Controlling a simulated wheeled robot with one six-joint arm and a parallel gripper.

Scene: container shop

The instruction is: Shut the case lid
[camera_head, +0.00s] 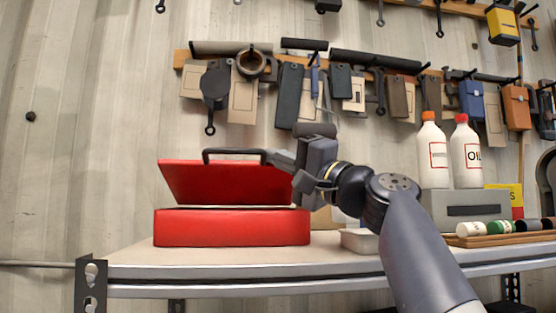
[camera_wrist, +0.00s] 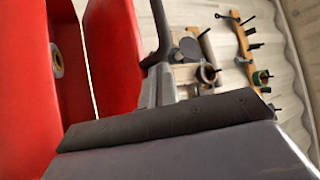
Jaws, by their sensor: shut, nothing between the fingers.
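The red case (camera_head: 232,228) sits on the workbench, with its base also at the left of the wrist view (camera_wrist: 22,90). Its red lid (camera_head: 215,186) is partly open, tilted above the base with a gap between them. The lid also shows in the wrist view (camera_wrist: 112,60). A dark handle (camera_head: 232,151) is on the lid's upper edge. My gripper (camera_head: 280,159) is shut and empty, its fingertips at the right end of the handle by the lid's upper edge. I cannot tell whether they touch. A round roll-like thing (camera_wrist: 57,61) shows inside the case.
A small metal tray (camera_head: 359,241) stands right of the case, partly behind my arm. A grey box (camera_head: 465,208), two white bottles (camera_head: 433,155) and several small cans are farther right. Tools hang on the wall behind. The bench is clear left of the case.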

